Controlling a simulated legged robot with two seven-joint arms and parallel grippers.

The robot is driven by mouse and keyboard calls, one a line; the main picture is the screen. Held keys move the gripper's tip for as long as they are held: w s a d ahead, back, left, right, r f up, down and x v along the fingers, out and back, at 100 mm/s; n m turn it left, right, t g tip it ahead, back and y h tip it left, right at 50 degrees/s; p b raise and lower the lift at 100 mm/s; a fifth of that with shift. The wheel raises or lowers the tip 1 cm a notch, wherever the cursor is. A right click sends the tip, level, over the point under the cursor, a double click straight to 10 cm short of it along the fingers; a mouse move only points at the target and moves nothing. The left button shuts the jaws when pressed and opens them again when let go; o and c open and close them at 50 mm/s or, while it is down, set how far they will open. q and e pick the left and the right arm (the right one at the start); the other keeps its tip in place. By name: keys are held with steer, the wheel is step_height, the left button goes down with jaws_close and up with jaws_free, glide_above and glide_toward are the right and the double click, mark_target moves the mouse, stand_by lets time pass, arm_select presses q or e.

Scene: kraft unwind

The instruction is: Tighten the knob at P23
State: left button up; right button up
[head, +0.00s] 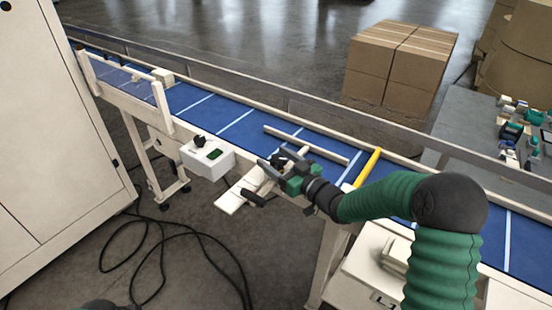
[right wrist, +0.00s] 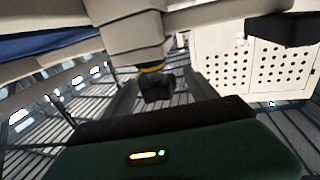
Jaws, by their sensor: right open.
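My right gripper (head: 257,181) is open at the near side of the conveyor, by a cream bracket (head: 232,200) that sticks out from the rail. In the right wrist view a black knob (right wrist: 156,88) with a yellow ring hangs below a cream block (right wrist: 132,38). It appears between my open dark fingers, with no clear contact on either side. In the head view a small dark part (head: 278,160) shows beside the gripper; I cannot tell whether it is the same knob. No P23 label is readable. My left gripper is not seen.
A blue conveyor (head: 240,126) runs across, with a long cream guide bar (head: 305,145) and a yellow bar (head: 368,167) over it. A white control box (head: 207,158) hangs on its near side. Cartons (head: 395,65) stand behind. Black cables (head: 160,225) lie on the floor.

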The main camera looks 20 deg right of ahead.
steer(key=shift+w, duration=0.1)
steer(key=shift+c, duration=0.4)
steer(key=shift+d+f, duration=0.1)
steer(key=shift+d, duration=0.1)
steer(key=c, duration=0.5)
steer(key=shift+a, duration=0.1)
steer(key=c, duration=0.8)
